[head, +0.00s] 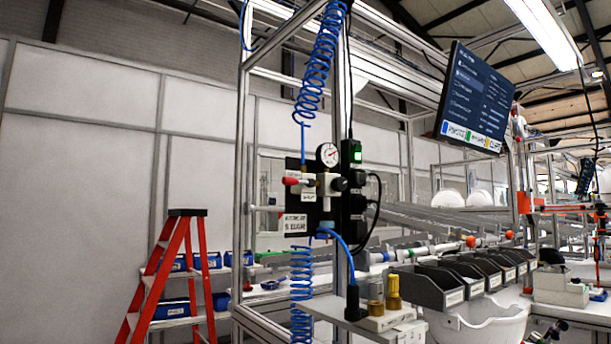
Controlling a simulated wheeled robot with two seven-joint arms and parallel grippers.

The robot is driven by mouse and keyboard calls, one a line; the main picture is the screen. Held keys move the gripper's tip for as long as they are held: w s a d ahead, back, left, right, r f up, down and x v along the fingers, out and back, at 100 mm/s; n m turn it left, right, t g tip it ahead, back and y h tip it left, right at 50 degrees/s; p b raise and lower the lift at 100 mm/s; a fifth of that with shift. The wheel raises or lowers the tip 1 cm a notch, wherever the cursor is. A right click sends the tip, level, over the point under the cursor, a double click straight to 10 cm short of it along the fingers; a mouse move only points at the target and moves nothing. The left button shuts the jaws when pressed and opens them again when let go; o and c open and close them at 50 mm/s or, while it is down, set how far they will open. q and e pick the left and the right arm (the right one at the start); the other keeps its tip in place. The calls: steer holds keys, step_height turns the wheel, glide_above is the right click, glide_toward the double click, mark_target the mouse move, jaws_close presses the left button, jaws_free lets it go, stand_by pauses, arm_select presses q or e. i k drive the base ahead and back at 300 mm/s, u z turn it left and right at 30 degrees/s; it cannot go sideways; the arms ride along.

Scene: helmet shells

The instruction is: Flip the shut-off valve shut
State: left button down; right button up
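The shut-off valve appears to be the fitting with a red handle (291,181) on the left of a dark panel, mounted on the metal frame near the middle of the head view. The red handle lies about level and points left. A pale valve body (324,186) joins it to a black knob (339,184). A round pressure gauge (328,154) sits above. A white label (295,224) is below; its text is too small to read surely. Neither of my grippers shows in this view.
Coiled blue hoses (319,60) hang above and below the panel. A frame post (240,190) stands to its left. A red stepladder (165,275) is farther left. Grey bins (430,285) and a white helmet shell (480,327) are at the lower right.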

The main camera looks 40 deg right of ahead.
mark_target(311, 182)
steer(key=z, duration=1)
steer(key=i, duration=1)
steer(key=z, duration=0.9)
